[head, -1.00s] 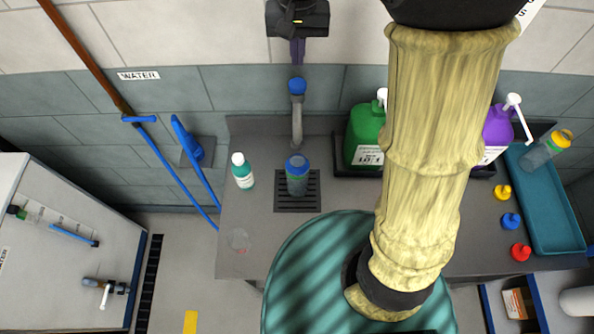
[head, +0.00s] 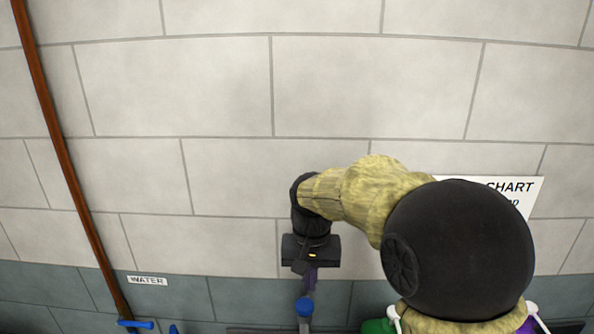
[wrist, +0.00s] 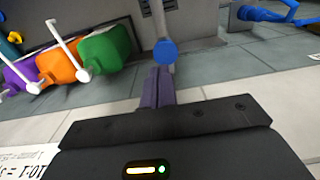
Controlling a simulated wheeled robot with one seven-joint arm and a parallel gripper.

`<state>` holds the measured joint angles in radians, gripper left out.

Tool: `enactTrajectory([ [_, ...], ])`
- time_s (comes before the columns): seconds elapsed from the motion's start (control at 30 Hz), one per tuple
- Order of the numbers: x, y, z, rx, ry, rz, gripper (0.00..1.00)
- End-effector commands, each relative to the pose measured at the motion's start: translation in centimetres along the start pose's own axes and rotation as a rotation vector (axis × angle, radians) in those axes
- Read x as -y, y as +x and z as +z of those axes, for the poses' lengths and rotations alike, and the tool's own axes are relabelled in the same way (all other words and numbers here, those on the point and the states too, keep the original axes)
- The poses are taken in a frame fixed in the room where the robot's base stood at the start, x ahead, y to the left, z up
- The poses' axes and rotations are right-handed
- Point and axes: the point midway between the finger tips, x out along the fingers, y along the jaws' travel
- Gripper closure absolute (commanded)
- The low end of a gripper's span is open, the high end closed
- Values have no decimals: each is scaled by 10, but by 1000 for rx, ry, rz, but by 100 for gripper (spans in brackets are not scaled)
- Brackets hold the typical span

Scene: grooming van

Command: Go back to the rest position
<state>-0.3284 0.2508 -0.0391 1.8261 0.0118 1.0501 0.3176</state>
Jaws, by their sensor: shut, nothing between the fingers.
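My gripper (head: 307,285) hangs in front of the tiled wall in the head view, low and near the middle. Its purple fingers point down and are closed together with nothing between them. The fingers also show in the wrist view (wrist: 157,88), in line with the blue-topped tap (wrist: 166,52) beyond them. In the head view the blue top of the tap (head: 305,307) shows just below the fingertips. I cannot tell the exact gap between them.
Purple (wrist: 18,82), orange (wrist: 60,66) and green (wrist: 103,55) pump jugs stand at the left in the wrist view. A brown pipe (head: 62,150) runs down the wall, beside a WATER label (head: 147,281). A chart (head: 530,195) is partly hidden behind my arm. The upper wall is clear.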

Motion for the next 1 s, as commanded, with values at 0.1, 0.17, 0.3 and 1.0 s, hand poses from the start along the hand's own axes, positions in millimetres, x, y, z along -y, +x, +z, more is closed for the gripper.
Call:
enactTrajectory([
  [0.1, -26, 32, 12, -26, 2, -7, 100],
  [0.17, -40, 50, 21, -47, 0, -11, 100],
  [0.3, -75, 91, 48, -100, -7, -16, 100],
  [1.0, -130, 162, 119, -218, -34, 1, 100],
])
